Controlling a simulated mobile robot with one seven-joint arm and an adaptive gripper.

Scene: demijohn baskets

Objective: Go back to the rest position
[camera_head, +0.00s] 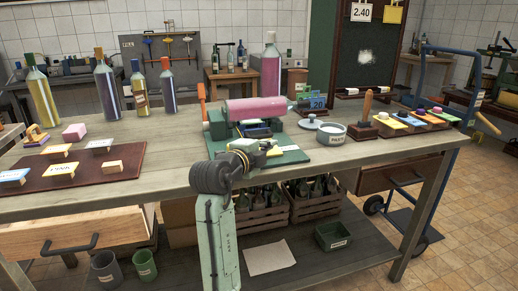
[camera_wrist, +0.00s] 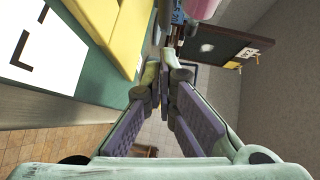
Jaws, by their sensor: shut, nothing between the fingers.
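My arm rises in front of the workbench (camera_head: 330,167) in the head view and bends over its front edge. My gripper (camera_head: 272,150) is by the front of the green board (camera_head: 292,157), below the pink bottle (camera_head: 256,109) that lies on a green cradle. In the wrist view my gripper (camera_wrist: 164,78) has its fingers together with nothing between them. The green board's edge (camera_wrist: 110,75) and a yellow block (camera_wrist: 105,28) are close on the left there. Whether my gripper touches the board cannot be told.
Upright bottles (camera_head: 108,87) stand at the back left. A brown board (camera_head: 68,176) with labelled blocks lies at the left. A round grey pot (camera_head: 331,134) and a wooden-handled stamp (camera_head: 366,108) stand right of the cradle. Crates (camera_head: 262,217) sit on the lower shelf. Floor at right is partly clear.

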